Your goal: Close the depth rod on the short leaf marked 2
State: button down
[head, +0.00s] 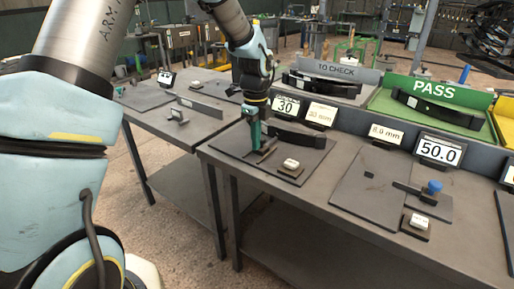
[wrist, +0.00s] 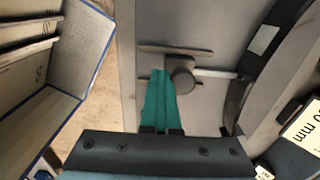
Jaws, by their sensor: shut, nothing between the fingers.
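A dark curved leaf (head: 296,137) with a pale label lies on the dark plate at the near table's left; I cannot read its mark. It also shows at the right of the wrist view (wrist: 238,98). A thin silver depth rod (wrist: 214,73) runs from a dark round knob (wrist: 182,76) towards the leaf's inner edge; I cannot tell whether it touches. My gripper (head: 253,148) is shut and empty, pointing down over this plate. In the wrist view its teal fingers (wrist: 160,73) end just left of the knob, touching or very close.
A display reading 30 (head: 285,105) and a 30 mm card (head: 321,114) stand behind the plate. Grey TO CHECK (head: 345,73) and green PASS (head: 434,90) racks hold leaves. A white-topped block (head: 291,164) sits in front. A blue-knobbed fixture (head: 433,187) stands right.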

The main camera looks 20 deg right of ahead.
jog(key=shift+d+r, duration=0.1)
jog(key=shift+r, duration=0.1)
notch_tip(320, 180, up, 7)
jog(key=p, duration=0.6)
jog(key=shift+f, duration=0.2)
dwell(0.3)
jog(key=shift+a, duration=0.2)
jog(key=w+a+r+n, duration=0.1)
jog(key=a+r+n, duration=0.1)
jog(key=a+n, duration=0.6)
jog(key=a+r+n, duration=0.2)
jog(key=a+n, duration=0.3)
jog(key=a, duration=0.5)
jog(key=s+a+n, duration=0.3)
jog(key=a+n, duration=0.5)
jog(key=s+a+r+n+t, duration=0.1)
jog(key=s+a+n, duration=0.3)
jog(key=a+n, duration=0.4)
jog(key=shift+s+a+t, duration=0.3)
